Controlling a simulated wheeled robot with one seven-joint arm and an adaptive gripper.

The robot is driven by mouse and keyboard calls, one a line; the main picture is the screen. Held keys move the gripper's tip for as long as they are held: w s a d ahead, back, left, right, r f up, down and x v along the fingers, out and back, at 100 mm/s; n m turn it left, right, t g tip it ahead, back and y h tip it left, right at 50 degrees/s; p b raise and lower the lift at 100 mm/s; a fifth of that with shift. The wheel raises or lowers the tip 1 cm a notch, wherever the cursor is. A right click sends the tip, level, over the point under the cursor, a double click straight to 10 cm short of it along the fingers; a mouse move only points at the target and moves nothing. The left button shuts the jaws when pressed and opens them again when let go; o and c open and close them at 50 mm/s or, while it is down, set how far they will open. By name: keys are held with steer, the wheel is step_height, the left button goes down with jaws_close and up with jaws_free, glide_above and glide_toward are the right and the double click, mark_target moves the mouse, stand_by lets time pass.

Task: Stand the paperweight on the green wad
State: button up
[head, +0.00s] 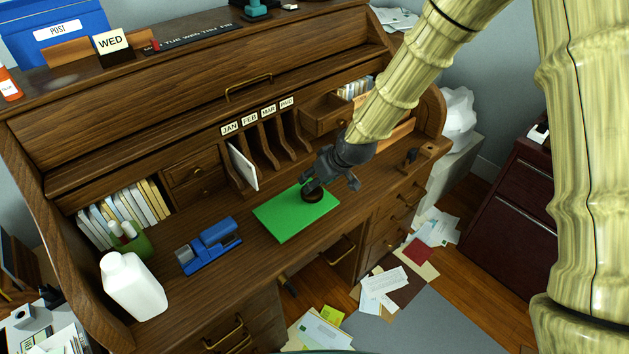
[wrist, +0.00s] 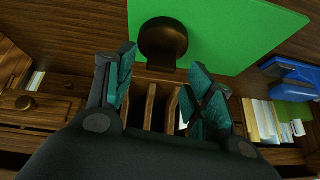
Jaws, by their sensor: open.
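The green wad (head: 285,221) is a flat green rectangle lying on the desk top, also in the wrist view (wrist: 225,25). The paperweight (head: 313,195) is a small dark round piece at the upper right part of the wad. In the wrist view the paperweight (wrist: 163,42) shows its round dark brown form against the green, close to the wad's edge. My gripper (head: 327,182) is just above and beside the paperweight. In the wrist view my gripper (wrist: 165,85) has its two fingers apart with nothing between the tips. Part of the paperweight is hidden by the gripper in the head view.
A blue stapler-like device (head: 208,246) and a white bottle (head: 133,287) stand left of the wad. Upright dividers (head: 270,140) and a leaning white card (head: 243,166) are behind it. A small dark object (head: 411,157) is at the desk's right end. Papers litter the floor.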

steer(key=b+v, duration=0.1)
steer(key=v, duration=0.9)
steer(key=shift+r, duration=0.25)
steer(key=s+d+f+m+g+h, duration=0.15)
steer(key=s+d+f, duration=0.25)
steer(key=s+f, duration=0.95)
steer(key=s+d+f+m+g+h, duration=0.1)
steer(key=s+d+f+m+g, duration=0.2)
steer(key=s+f, duration=1)
steer(key=s+d+f+m+h, duration=0.1)
steer(key=s+d+f+m, duration=0.1)
steer(key=s+d+f, duration=0.4)
steer(key=s+f, duration=0.2)
steer(key=s, duration=0.3)
steer(key=shift+s+f+h, duration=0.25)
steer(key=shift+f+h, duration=0.1)
steer(key=shift+f, duration=0.05)
steer(key=shift+g, duration=0.25)
